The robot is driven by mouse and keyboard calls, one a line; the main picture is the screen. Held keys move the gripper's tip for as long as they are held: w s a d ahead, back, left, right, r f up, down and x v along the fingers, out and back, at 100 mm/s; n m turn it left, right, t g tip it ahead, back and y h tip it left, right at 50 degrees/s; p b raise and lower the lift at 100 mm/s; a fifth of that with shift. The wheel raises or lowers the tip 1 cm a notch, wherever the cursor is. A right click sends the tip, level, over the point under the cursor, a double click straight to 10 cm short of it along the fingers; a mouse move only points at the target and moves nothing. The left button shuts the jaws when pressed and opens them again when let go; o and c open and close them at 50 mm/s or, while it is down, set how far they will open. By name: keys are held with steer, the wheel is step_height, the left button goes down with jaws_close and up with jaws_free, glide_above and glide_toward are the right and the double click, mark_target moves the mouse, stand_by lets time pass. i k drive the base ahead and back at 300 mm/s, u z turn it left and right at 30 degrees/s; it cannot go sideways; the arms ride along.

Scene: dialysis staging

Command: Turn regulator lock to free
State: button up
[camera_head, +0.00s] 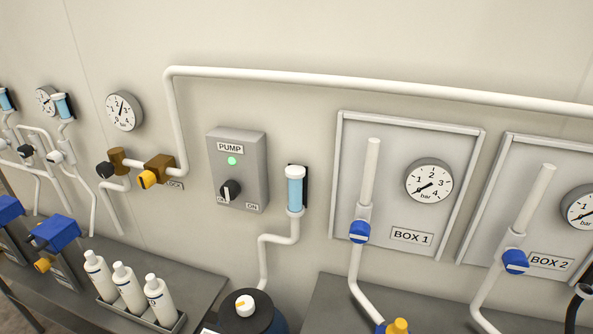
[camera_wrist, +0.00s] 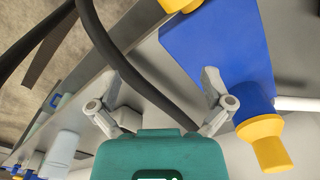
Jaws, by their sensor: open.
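A brass regulator (camera_head: 118,160) with a black knob (camera_head: 105,170) sits on the wall piping at the left in the head view. My gripper (camera_wrist: 160,88) is open and shows only in the wrist view. A dark hose (camera_wrist: 128,70) crosses behind its fingers. A blue body (camera_wrist: 215,45) with a yellow cap (camera_wrist: 266,145) is close to the right finger.
The grey pump box (camera_head: 237,170) has a lit green lamp and a black switch. BOX 1 (camera_head: 412,236) and BOX 2 (camera_head: 549,262) panels are at right. White bottles (camera_head: 128,287) stand in a tray on the bench. Bare wall surrounds the upper pipe (camera_head: 330,80).

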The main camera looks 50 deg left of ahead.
mark_target(147, 179)
steer(key=u, duration=0.05)
steer(key=k, duration=0.5)
steer(key=u, duration=1.35)
steer(key=i, duration=0.1)
steer(key=u, duration=2.5)
